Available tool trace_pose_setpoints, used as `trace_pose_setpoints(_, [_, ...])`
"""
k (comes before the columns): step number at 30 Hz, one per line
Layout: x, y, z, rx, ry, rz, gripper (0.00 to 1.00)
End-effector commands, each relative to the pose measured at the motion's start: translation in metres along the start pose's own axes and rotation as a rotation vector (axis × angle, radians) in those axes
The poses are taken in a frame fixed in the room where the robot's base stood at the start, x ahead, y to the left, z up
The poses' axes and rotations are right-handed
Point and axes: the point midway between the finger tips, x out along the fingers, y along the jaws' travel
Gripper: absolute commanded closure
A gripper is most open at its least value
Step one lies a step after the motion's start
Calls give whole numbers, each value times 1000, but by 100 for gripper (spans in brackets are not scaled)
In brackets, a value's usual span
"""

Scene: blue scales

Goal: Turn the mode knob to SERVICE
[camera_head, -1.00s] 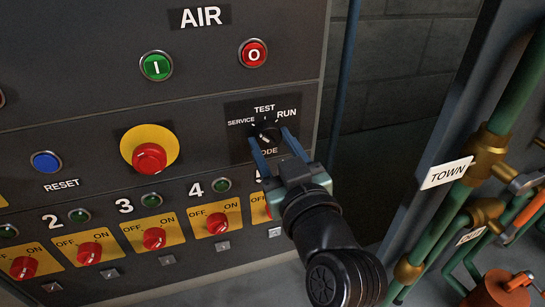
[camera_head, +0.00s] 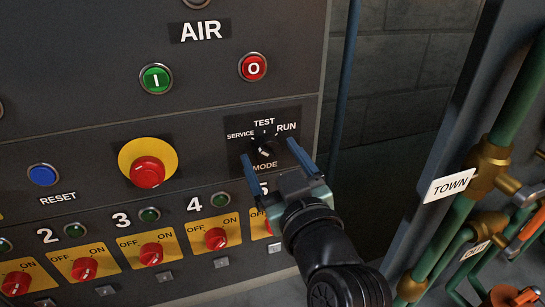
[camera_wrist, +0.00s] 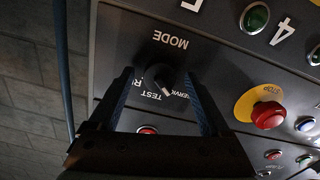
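The black mode knob (camera_head: 264,147) sits on the dark panel, under the labels SERVICE (camera_head: 240,135), TEST (camera_head: 264,122) and RUN (camera_head: 286,127). My gripper (camera_head: 270,154) is open, in front of the knob and slightly below it, with one blue finger to each side. In the wrist view, the knob (camera_wrist: 165,73) shows between the spread fingers, with a gap on both sides. Its white mark points towards the side of the TEST and SERVICE labels there. SERVICE is partly hidden, and the exact setting is hard to tell.
A red mushroom button (camera_head: 148,171) on a yellow disc lies left of the knob. Several red OFF/ON switches (camera_head: 216,238) line the panel below. Pipes with a TOWN tag (camera_head: 449,186) stand at the right, beyond a gap beside the panel.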

Motion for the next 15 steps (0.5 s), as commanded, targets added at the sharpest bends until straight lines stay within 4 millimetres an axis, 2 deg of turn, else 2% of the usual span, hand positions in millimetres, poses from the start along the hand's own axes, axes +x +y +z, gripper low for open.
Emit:
trace_pose_setpoints(8, [-9,0,1,1,1,2,19])
trace_pose_setpoints(11, [-24,0,2,1,2,3,19])
trace_pose_setpoints(15, [-56,0,4,-1,1,4,19])
